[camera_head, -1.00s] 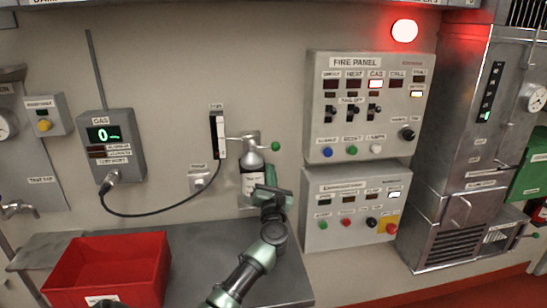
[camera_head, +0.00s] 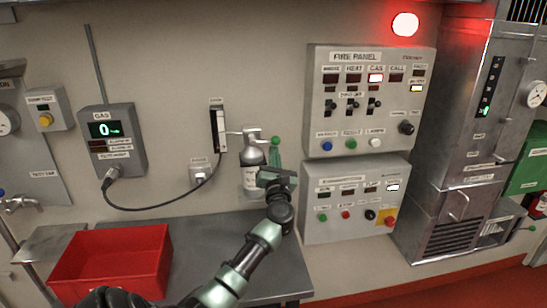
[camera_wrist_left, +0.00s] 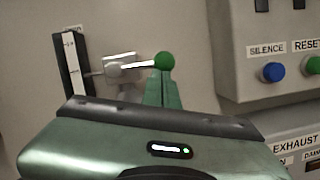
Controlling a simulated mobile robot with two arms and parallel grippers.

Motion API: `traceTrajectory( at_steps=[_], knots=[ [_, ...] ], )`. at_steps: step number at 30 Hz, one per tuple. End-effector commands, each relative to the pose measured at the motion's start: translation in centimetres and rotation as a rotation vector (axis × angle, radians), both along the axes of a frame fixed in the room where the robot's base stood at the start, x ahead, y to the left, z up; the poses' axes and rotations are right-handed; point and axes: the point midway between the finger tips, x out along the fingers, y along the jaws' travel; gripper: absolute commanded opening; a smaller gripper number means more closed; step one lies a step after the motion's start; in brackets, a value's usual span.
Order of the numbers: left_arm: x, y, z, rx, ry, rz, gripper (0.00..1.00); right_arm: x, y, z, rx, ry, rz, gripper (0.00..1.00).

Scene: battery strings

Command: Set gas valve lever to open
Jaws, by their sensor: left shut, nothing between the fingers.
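My left gripper (camera_head: 275,160) is shut and empty, just below the knob. In the left wrist view its green fingers (camera_wrist_left: 163,88) point up at the knob's underside, touching or very near; I cannot tell which. My right gripper is not in view.
The fire panel (camera_head: 420,75) and the lower exhaust panel (camera_head: 400,175) stick out from the wall to the right. A gas meter (camera_head: 112,142) hangs at left. A red bin (camera_head: 110,265) sits on the metal bench (camera_head: 205,240). A gauge strip (camera_head: 218,130) is left of the bottle.

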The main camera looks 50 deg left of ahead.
Motion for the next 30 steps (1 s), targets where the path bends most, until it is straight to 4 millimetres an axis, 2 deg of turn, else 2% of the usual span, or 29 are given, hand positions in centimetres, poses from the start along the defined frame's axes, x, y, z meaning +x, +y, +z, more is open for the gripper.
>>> traceTrajectory(
  at_steps=[14, 20, 30],
  knots=[
    [0.2, -0.1, 0.5, -0.052, -0.084, 0.0, 0.0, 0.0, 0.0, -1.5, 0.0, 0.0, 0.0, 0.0],
    [0.4, -0.2, 1.0, -0.121, -0.186, 0.0, 0.0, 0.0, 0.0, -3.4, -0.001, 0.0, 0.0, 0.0],
    [0.4, -0.3, 3.0, -0.298, -0.454, -0.001, 0.0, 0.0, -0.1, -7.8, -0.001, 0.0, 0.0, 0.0]
  ],
)
